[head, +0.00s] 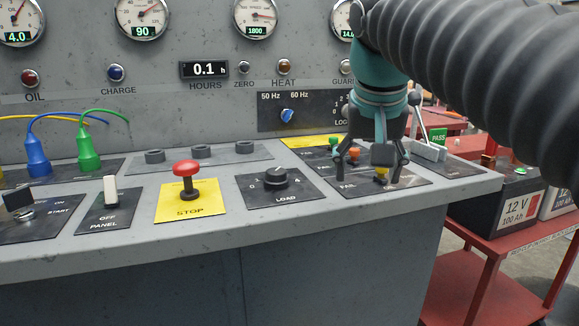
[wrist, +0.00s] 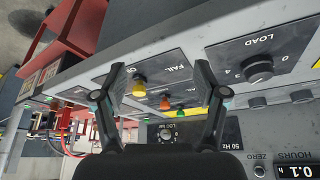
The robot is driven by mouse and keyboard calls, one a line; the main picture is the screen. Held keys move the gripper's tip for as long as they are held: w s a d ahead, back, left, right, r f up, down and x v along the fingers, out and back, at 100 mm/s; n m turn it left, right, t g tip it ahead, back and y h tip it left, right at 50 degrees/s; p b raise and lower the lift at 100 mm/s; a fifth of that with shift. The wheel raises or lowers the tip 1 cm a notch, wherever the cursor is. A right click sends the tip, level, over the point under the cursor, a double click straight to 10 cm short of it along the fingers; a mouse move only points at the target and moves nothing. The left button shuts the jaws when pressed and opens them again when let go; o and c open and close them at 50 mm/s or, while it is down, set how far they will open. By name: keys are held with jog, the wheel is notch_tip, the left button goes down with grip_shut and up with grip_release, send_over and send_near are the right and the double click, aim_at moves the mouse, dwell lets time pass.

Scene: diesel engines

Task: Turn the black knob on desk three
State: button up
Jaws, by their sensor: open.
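A black knob (head: 275,177) stands on a black plate marked LOAD, with 0 at its left, on the sloping desk top. It also shows at the upper right of the wrist view (wrist: 258,68). My gripper (head: 371,168) is open and empty, pointing down over the plate marked FAIL, to the right of the knob and apart from it. In the wrist view its two fingers (wrist: 159,76) frame the yellow, orange and green buttons. No number for the desk is readable.
A red STOP button (head: 186,170) stands left of the knob. A yellow button (head: 381,174) is close to my fingers. A blue switch (head: 287,115) is on the upright panel behind. A red cart with batteries (head: 508,206) stands beyond the desk's right end.

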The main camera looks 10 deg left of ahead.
jog(key=w+a+r, duration=0.2)
jog(key=a+r, duration=0.4)
jog(key=a, duration=0.3)
send_near(276, 171)
jog(key=shift+m, duration=0.3)
jog(key=x, duration=0.9)
jog(key=shift+w+f+p, duration=0.1)
jog(key=shift+f+p, duration=0.15)
jog(key=shift+p, duration=0.15)
jog(key=c, duration=1.2)
